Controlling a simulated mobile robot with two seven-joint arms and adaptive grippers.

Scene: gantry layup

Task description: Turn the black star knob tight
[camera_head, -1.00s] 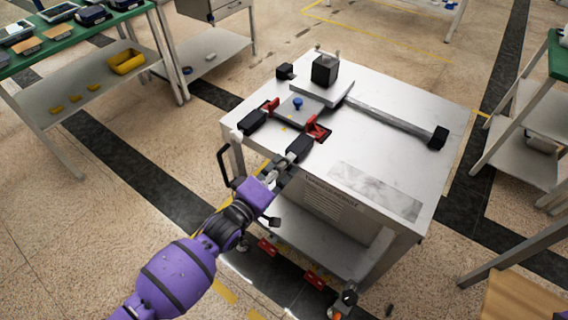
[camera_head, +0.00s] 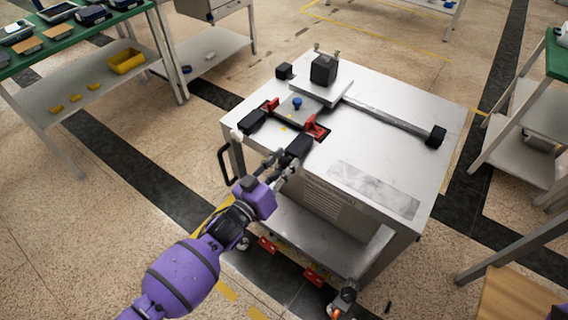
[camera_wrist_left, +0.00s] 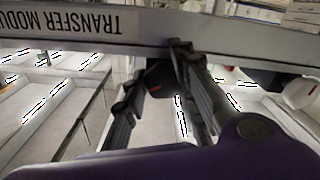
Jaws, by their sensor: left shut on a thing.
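A black block-like piece (camera_head: 298,149) sits at the front edge of the metal cart top, beside a red clamp part (camera_head: 317,128). Its star shape cannot be made out. My left gripper (camera_head: 283,163) reaches it from the front left, its fingers shut on it at the table edge. The exact finger contact is partly hidden. My right gripper is out of view.
The cart top (camera_head: 390,95) carries a second black piece (camera_head: 253,121) with a red part, a small blue knob (camera_head: 297,103), a plate with a black block (camera_head: 324,69), and a bar ending in a black block (camera_head: 436,136). A black cart handle (camera_head: 224,164) stands left.

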